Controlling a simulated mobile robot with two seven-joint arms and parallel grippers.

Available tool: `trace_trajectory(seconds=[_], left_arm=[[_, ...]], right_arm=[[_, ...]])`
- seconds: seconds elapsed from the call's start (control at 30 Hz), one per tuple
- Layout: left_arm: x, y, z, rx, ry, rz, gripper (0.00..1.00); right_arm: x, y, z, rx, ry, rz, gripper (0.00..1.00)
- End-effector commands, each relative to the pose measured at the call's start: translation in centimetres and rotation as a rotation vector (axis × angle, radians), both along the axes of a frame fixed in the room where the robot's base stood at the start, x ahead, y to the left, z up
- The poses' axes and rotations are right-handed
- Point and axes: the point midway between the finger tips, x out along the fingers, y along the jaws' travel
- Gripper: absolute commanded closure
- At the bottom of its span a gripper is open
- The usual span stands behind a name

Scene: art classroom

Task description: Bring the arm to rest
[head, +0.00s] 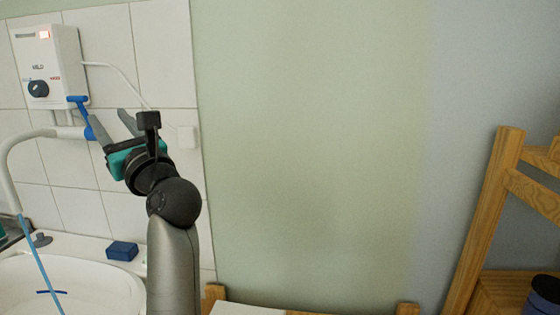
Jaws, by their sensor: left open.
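My left gripper (111,122) shows in the head view at the left, at the end of my raised grey arm. Its two grey fingers are spread apart, and I see nothing between them. It is in front of the tiled wall, close to the blue lever (82,107) of the tap below the white water heater (48,66). I cannot tell whether a finger touches the lever. My right gripper is not in view.
A white sink (100,285) lies below, with a white spout (12,165) over it and a blue block (122,251) on its rim. A wooden frame (485,215) stands at the right. The green wall (310,140) between is bare.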

Motion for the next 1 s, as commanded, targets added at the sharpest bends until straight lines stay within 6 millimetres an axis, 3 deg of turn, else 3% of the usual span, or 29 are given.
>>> trace_trajectory(seconds=[0.13, 0.27, 0.37, 0.47, 0.57, 0.73, 0.87, 1.0], left_arm=[[-1.3, -1.7, 0.4, 0.278, 0.044, 0.034, 0.54], [-2.3, -4.7, 0.1, 0.588, 0.113, 0.056, 0.54], [-2.9, -8.1, -1.2, 0.867, 0.186, 0.061, 0.54], [-3.3, -11.8, -3.7, 1.151, 0.269, 0.045, 0.54], [-3.8, -15.3, -7.5, 1.432, 0.358, 0.012, 0.54], [-5.6, -19.8, -16.3, 1.9, 0.521, -0.098, 0.54], [-8.3, -21.4, -24.3, 2.242, 0.646, -0.233, 0.54], [-13.0, -21.0, -32.7, 2.586, 0.777, -0.437, 0.54]], right_arm=[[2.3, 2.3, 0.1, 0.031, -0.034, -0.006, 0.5], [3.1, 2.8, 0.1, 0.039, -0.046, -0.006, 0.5], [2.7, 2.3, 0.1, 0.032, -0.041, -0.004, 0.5], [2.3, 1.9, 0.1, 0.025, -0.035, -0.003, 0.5], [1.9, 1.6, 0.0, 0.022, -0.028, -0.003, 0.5], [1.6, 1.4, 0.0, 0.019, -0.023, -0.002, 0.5], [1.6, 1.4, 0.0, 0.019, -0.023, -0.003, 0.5], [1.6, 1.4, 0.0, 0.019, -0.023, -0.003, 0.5]])
